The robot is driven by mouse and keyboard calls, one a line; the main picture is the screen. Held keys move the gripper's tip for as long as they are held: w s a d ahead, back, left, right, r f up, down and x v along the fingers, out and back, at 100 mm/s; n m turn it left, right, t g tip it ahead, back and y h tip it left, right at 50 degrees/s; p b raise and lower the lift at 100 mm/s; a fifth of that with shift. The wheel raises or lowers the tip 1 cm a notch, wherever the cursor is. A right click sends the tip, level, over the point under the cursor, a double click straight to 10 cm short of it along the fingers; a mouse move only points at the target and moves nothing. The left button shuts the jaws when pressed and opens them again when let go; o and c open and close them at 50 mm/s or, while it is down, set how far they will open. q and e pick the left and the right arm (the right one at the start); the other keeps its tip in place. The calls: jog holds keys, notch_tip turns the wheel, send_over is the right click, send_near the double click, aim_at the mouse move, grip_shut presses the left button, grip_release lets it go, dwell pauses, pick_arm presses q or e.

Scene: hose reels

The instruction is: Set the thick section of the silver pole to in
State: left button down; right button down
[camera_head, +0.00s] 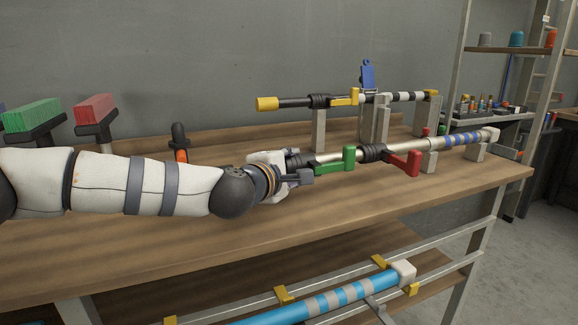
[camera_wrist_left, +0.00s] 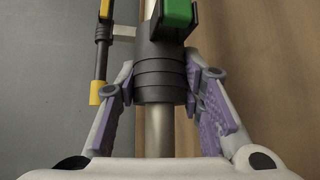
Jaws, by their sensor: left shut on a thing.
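The silver pole (camera_head: 435,143) lies along the workbench on short grey supports, with blue bands and a pale cap at its far right end. It has a green lever (camera_head: 347,160), a red lever (camera_head: 406,162) and black collars. My left gripper (camera_head: 297,170) is at the pole's near left end. In the left wrist view, the left gripper's purple-padded fingers (camera_wrist_left: 160,88) are closed around the black collar (camera_wrist_left: 160,72) below the green lever (camera_wrist_left: 178,12). A bare silver length (camera_wrist_left: 159,132) runs between the fingers toward the palm. My right gripper is out of view.
A second pole with a yellow tip (camera_head: 267,104) lies behind on taller grey posts. A black-and-orange handle (camera_head: 180,145) and green (camera_head: 32,115) and red (camera_head: 94,108) blocks stand at left. A blue pole (camera_head: 290,308) is on the lower rack. The bench front is clear.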

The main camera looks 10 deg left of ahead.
pick_arm(q)
jog(key=shift+d+r, duration=0.1)
jog(key=shift+r, duration=0.1)
jog(key=c, duration=1.2)
grip_release()
jog(key=shift+c, duration=0.2)
jog(key=shift+o, duration=0.8)
jog(key=shift+w+d+f, duration=0.1)
jog(key=shift+w+d, duration=0.05)
jog(key=v, duration=1.2)
jog(key=shift+f, duration=0.1)
jog(key=shift+f, duration=0.1)
